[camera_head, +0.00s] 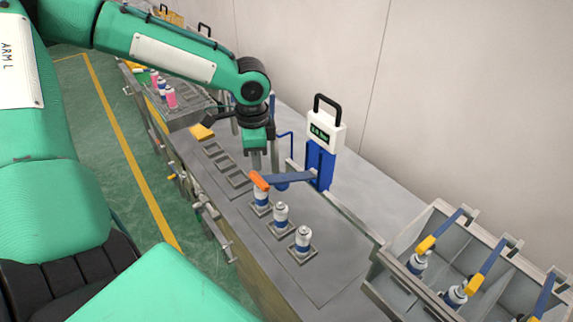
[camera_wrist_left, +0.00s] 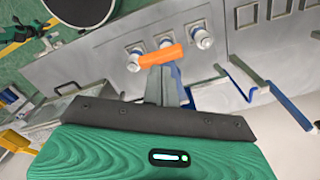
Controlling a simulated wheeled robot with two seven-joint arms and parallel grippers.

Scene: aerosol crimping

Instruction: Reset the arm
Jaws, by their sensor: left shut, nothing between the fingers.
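My left gripper (camera_head: 262,168) hangs downward over the bench, just behind the orange-tipped blue lever. Its narrow grey fingers are shut and empty; they also show in the left wrist view (camera_wrist_left: 161,82). My left arm (camera_head: 175,55) reaches across from the upper left.
Three white-and-blue cans (camera_head: 281,215) stand in sockets on the grey bench (camera_head: 215,185). Empty square sockets (camera_head: 225,163) lie behind. A blue stand bears a white display (camera_head: 325,133). A divided grey bin (camera_head: 405,240) is at right; pink cans (camera_head: 170,97) stand far left.

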